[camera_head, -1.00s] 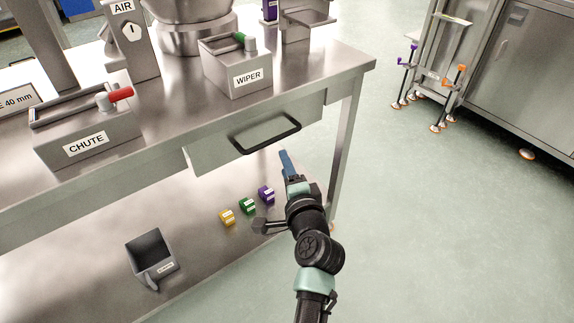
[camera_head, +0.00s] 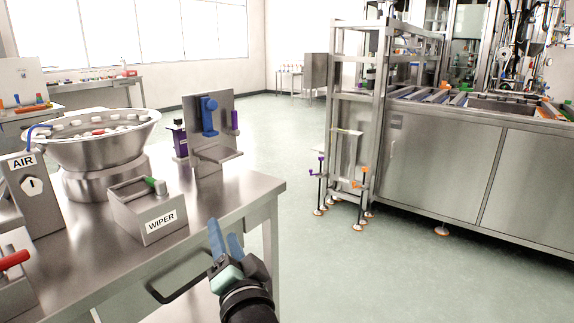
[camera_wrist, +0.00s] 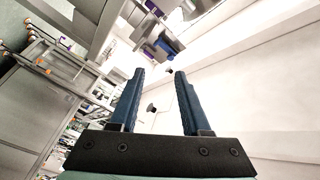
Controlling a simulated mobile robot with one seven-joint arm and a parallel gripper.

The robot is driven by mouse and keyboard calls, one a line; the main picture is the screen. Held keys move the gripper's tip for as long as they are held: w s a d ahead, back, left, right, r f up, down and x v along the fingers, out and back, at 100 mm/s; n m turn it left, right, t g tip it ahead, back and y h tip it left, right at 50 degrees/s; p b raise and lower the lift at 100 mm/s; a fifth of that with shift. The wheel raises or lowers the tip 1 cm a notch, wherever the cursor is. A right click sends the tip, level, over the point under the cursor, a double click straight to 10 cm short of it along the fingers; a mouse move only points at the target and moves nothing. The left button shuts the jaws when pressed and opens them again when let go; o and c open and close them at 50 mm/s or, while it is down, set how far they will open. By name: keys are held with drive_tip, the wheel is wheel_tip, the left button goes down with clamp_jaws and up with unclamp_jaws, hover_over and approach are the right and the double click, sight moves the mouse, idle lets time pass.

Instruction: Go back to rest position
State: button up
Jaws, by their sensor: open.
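My gripper (camera_head: 226,241) is at the lower middle of the head view, in front of the steel table's right end. Its two blue fingers point up and are apart, with nothing between them. The wrist view shows the same open, empty fingers (camera_wrist: 154,100) against a pale wall and ceiling. The gripper looks close to the drawer handle (camera_head: 180,283) in the head view; I cannot tell the gap between them.
The steel table (camera_head: 255,190) carries the WIPER box (camera_head: 150,212), the AIR box (camera_head: 30,195), a steel bowl (camera_head: 100,145) and a bracket with a blue part (camera_head: 209,116). A steel frame (camera_head: 350,120) and machine cabinet (camera_head: 440,165) stand right. Green floor (camera_head: 330,265) between is clear.

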drive_tip(key=s+d+r+n+t+h+p, duration=0.1)
drive_tip(key=s+d+r+n+t+h, duration=0.2)
drive_tip(key=s+r, duration=0.65)
drive_tip(key=s+d+r+n+t+h, duration=0.15)
drive_tip(key=s+d+r+t, duration=0.3)
drive_tip(key=r, duration=0.95)
drive_tip(key=s+d+r+n+t+h+p, duration=0.1)
drive_tip(key=s+d+r+n+t+h, duration=0.2)
drive_tip(key=s+r, duration=0.6)
wheel_tip(320, 180, up, 21)
drive_tip(key=w+m+p, duration=0.1)
drive_tip(key=w+p, duration=0.1)
drive_tip(key=p, duration=1.7)
drive_tip(key=shift+w+d, duration=0.25)
drive_tip(key=shift+m+g, duration=0.25)
